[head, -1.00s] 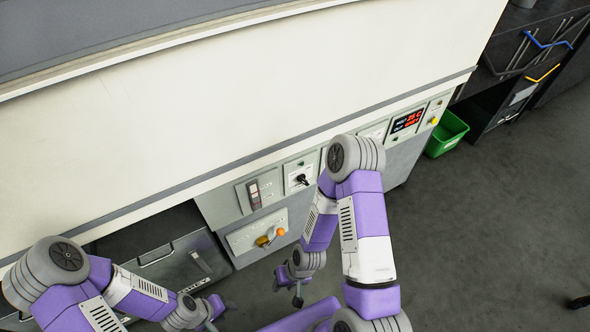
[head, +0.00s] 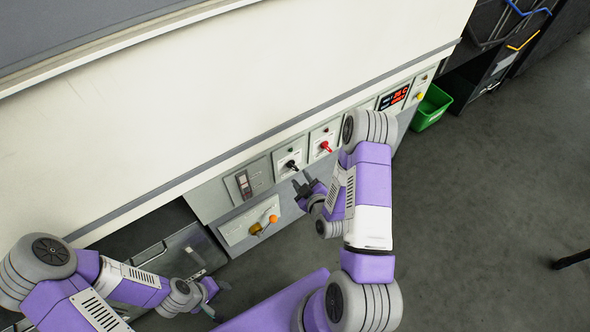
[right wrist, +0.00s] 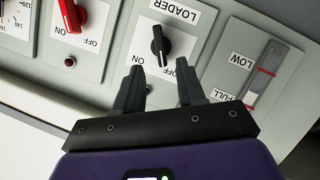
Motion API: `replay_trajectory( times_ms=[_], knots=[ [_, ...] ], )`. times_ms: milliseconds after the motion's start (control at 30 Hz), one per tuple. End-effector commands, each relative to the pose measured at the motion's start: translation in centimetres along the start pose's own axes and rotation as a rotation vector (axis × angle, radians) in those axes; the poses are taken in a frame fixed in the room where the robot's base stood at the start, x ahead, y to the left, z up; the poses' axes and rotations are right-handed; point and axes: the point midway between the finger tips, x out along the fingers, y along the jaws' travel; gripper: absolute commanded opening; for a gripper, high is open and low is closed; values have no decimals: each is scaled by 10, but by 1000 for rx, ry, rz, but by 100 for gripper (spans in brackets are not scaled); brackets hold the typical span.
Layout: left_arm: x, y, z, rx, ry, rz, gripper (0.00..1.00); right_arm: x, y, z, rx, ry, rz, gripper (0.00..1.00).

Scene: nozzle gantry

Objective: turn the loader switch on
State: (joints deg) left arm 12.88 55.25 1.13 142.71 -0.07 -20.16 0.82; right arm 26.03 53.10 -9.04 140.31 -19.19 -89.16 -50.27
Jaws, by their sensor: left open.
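The loader switch is a black rotary knob (right wrist: 160,45) on a white plate lettered LOADER, with ON and OFF below it in the right wrist view. The knob's lower end lies between the two words, nearer OFF. In the head view the knob (head: 291,165) is on the machine's front panel. My right gripper (right wrist: 158,72) is open, its two fingertips spread just below the knob and apart from it in the picture. It also shows in the head view (head: 303,186), close in front of the panel. My left gripper (head: 217,291) is open and empty at the lower left.
A red knob (right wrist: 72,15) with its own ON and OFF sits beside the loader switch. On the other side is a slider (right wrist: 262,78) marked LOW and FULL. An orange-tipped lever (head: 270,220) is lower on the machine. A green bin (head: 430,108) stands right.

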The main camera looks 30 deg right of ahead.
Motion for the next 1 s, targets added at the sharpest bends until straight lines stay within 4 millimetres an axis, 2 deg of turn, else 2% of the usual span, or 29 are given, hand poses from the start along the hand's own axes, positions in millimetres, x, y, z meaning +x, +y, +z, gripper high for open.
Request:
replay_trajectory(
  times_ms=[200, 400, 767, 1000],
  knots=[
    [6, -2, 0, 0, 0, 0, 43, 36, -1, 1, 2, 1, 0, 39],
    [9, -3, 0, 0, 0, 0, 43, 60, -2, 0, 3, 0, -1, 39],
    [9, -3, 0, 0, 0, 0, 43, 65, -1, 0, 5, -2, -3, 39],
    [9, -3, 0, 0, 0, 0, 43, 65, -1, 0, 5, -2, -3, 3]
  ],
)
